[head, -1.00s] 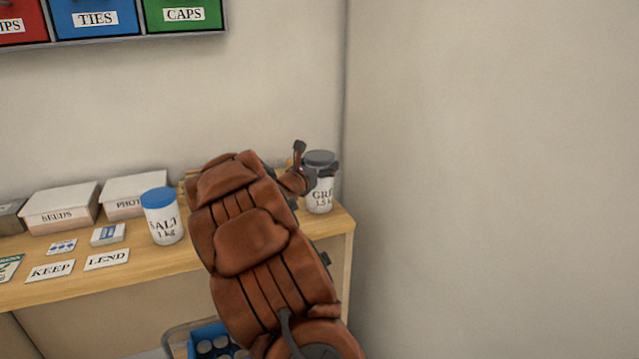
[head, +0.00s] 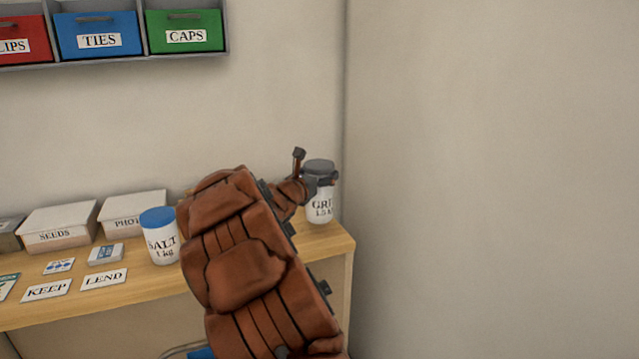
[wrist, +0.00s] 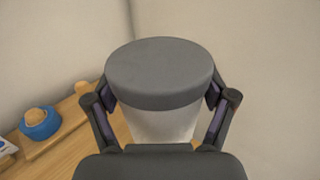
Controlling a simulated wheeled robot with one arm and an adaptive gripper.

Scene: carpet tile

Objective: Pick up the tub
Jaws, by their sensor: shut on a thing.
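The tub is a white jar (head: 322,206) with a grey lid, marked GRIT, at the right end of the shelf in the head view. My gripper (head: 320,181) is shut on it just under the lid. In the wrist view the grey lid (wrist: 160,72) fills the middle, with a finger on each side of the tub (wrist: 162,124). The tub is upright and appears slightly above the wooden top; its underside contact is hard to see. My arm hides part of the area to its left.
A white SALT tub (head: 161,243) with a blue lid stands left of my arm. SEEDS (head: 58,228) and PHOTO (head: 132,214) boxes stand behind small cards on the wooden top (head: 200,287). A wall corner is close behind and right. Coloured bins (head: 100,35) hang above.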

